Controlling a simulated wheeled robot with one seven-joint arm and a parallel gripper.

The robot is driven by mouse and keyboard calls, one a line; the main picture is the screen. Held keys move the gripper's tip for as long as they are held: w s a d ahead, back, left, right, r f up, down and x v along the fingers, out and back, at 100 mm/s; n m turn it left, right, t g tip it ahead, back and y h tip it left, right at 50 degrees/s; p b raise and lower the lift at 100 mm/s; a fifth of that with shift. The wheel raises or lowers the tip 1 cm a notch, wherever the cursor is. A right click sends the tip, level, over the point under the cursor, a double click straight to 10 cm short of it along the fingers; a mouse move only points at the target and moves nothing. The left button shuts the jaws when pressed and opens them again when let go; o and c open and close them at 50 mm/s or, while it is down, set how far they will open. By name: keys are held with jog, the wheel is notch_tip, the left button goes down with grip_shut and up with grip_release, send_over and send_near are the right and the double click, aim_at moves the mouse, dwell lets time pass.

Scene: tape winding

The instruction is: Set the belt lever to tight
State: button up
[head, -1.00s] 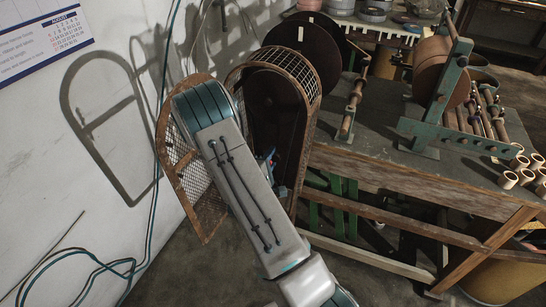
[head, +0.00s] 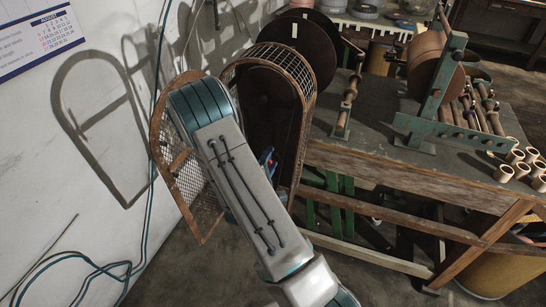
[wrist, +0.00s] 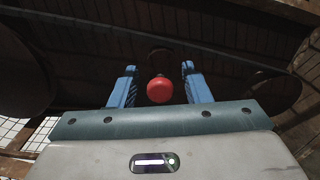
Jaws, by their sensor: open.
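A round red knob (wrist: 160,89) shows in the wrist view, between and beyond the two blue fingers of my gripper (wrist: 160,86). The gripper is open, with a gap on each side of the knob. I cannot tell how deep the knob sits between the fingers. A dark part lies behind the knob, too dim to make out its shape. In the head view, my gripper (head: 268,160) is at the open belt guard (head: 304,85), mostly hidden behind my arm.
The guard's mesh door (head: 204,205) stands open to the left, close to my arm. The wooden bench (head: 400,172) is on the right, with a green winding stand (head: 432,100) and several pale rolls (head: 504,173). The wall with the calendar (head: 38,38) is at left.

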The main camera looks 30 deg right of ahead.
jog(key=b+v, duration=0.1)
jog(key=v, duration=1)
jog(key=shift+s+a, duration=0.15)
jog(key=shift+s, duration=0.1)
